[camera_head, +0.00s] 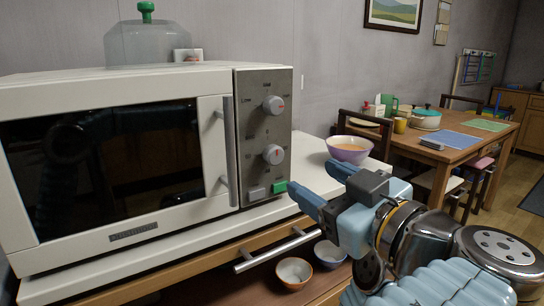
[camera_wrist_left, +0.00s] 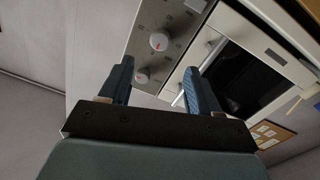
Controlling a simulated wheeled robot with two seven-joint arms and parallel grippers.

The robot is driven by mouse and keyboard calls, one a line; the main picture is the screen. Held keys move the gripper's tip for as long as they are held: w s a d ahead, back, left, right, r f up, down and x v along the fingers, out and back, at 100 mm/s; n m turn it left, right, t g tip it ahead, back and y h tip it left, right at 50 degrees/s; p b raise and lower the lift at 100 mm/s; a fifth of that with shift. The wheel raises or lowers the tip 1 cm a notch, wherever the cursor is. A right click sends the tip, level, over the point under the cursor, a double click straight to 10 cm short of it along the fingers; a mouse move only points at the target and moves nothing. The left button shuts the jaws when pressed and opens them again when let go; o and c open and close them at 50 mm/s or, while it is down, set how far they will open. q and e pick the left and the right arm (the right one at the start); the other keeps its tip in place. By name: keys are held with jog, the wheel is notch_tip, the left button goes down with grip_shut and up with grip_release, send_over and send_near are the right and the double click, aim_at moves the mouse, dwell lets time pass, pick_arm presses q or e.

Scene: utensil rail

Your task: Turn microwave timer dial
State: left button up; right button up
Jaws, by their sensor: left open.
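The white microwave (camera_head: 100,84) stands at the left of the head view, with a grey control panel (camera_head: 252,135) on its right. The panel has two round dials with red marks: an upper one (camera_head: 273,105) near power-level lettering, and a lower one (camera_head: 273,154) that appears to be the timer dial. In the left wrist view, the lower dial (camera_wrist_left: 158,41) and upper dial (camera_wrist_left: 142,78) show between the open fingers. My left gripper (camera_head: 318,184) is open and empty, to the right of the panel and apart from the dials. My right gripper is not in view.
A vertical door handle (camera_head: 229,150) is left of the dials; grey and green buttons (camera_head: 279,187) are below. A purple bowl (camera_head: 349,150) stands on the counter behind my gripper. Two small bowls sit in a shelf below. A dining table (camera_head: 462,147) is farther right.

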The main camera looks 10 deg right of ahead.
aim_at(277, 158)
pick_arm(q)
jog(key=p+x, duration=0.2)
jog(key=x, duration=0.9)
jog(key=shift+f, duration=0.1)
jog(key=shift+c, duration=0.3)
jog(key=c, duration=1)
